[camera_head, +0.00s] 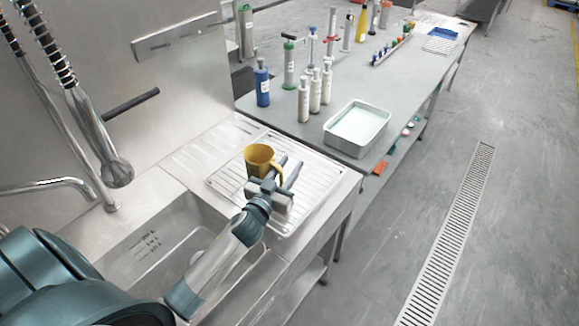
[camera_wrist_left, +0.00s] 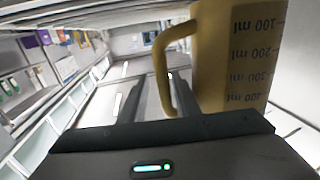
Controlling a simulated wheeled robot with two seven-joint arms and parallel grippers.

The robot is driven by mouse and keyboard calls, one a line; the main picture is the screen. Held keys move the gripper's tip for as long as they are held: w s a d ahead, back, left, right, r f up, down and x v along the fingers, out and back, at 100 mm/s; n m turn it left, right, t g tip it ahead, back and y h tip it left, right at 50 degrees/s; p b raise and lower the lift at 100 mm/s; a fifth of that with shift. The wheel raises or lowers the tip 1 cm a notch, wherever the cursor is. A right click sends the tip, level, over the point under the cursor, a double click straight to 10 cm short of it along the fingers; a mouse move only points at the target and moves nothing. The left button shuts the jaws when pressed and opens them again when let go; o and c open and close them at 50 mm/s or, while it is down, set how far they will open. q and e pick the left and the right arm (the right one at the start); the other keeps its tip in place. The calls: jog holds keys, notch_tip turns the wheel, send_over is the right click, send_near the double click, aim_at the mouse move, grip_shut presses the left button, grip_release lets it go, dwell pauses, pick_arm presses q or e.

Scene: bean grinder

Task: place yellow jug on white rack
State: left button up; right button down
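The yellow jug (camera_head: 258,160) is over the far-left part of the white rack (camera_head: 309,207), beside the sink. It looks upright and seems to rest on the wires, though its base is partly hidden by my gripper. My left gripper (camera_head: 285,173) is low over the rack at the jug's handle side. In the left wrist view the jug (camera_wrist_left: 228,60) shows its ml scale, and its handle (camera_wrist_left: 162,75) lies between the two spread fingers (camera_wrist_left: 155,105). The fingers look open, with a gap beside the handle. My right gripper is not in view.
The sink basin (camera_head: 160,240) is left of the rack, with a tap (camera_head: 117,172) over it. Beyond the rack, a grey table holds a white tray (camera_head: 357,128), white bottles (camera_head: 315,92) and a blue bottle (camera_head: 262,84). The near-right part of the rack is clear.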

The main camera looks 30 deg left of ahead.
pick_arm(q)
jog(key=shift+r, duration=0.15)
jog(key=shift+s, duration=0.55)
jog(key=s+b, duration=0.1)
jog(key=s, duration=0.2)
jog(key=s+b, duration=0.1)
jog(key=s, duration=0.2)
jog(key=s+b, duration=0.1)
jog(key=s, duration=0.2)
jog(key=shift+s+d, duration=0.3)
jog(key=shift+s, duration=0.65)
